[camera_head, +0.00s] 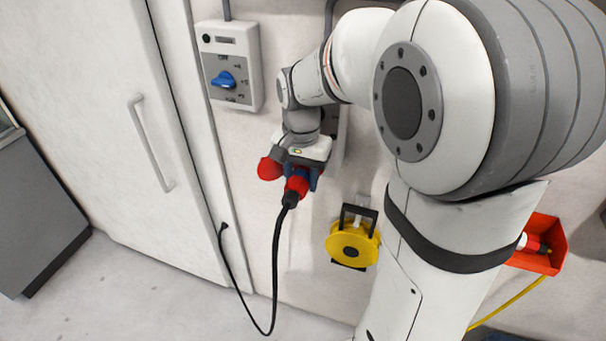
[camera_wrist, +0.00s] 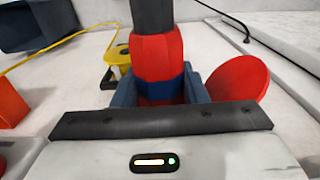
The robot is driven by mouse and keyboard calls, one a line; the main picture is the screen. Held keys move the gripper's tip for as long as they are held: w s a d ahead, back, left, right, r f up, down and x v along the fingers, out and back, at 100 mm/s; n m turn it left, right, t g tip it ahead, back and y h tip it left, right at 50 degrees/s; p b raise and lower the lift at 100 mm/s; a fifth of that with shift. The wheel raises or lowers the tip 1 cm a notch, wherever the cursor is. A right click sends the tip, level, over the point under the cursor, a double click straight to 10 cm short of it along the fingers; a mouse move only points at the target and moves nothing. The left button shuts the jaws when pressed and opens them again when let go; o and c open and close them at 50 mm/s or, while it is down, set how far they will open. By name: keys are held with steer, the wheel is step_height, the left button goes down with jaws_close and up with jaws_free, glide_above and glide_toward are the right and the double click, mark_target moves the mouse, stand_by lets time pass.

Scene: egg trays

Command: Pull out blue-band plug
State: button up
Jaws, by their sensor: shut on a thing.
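The red plug (camera_wrist: 156,55) with a blue band (camera_wrist: 160,86) sits between the dark blue jaws of my gripper (camera_wrist: 161,92), which are shut on it. In the head view the plug (camera_head: 296,186) is by the wall with its black cable (camera_head: 275,260) hanging in a loop. A red round lid (camera_wrist: 240,82) stands open beside the plug, on the right in the wrist view. My gripper (camera_head: 303,180) hides the socket, so I cannot tell how deep the plug sits.
A grey switch box (camera_head: 248,50) with a blue knob (camera_head: 225,79) is on the wall at upper left. A white door (camera_head: 115,160) with a handle is at left. A yellow cable reel (camera_head: 340,246) hangs below right. A red-orange bin (camera_head: 556,245) is at far right.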

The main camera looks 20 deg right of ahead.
mark_target(294, 186)
steer(key=shift+s+a, duration=0.3)
steer(key=shift+s, duration=0.1)
steer(key=shift+s+a, duration=0.45)
steer(key=shift+s, duration=0.2)
steer(key=shift+s+a, duration=0.45)
steer(key=shift+s, duration=0.15)
steer(key=s+a, duration=0.3)
steer(key=s, duration=0.2)
steer(key=shift+a+b, duration=0.3)
steer(key=shift+b, duration=0.1)
stand_by(0.4)
steer(key=shift+w, duration=0.15)
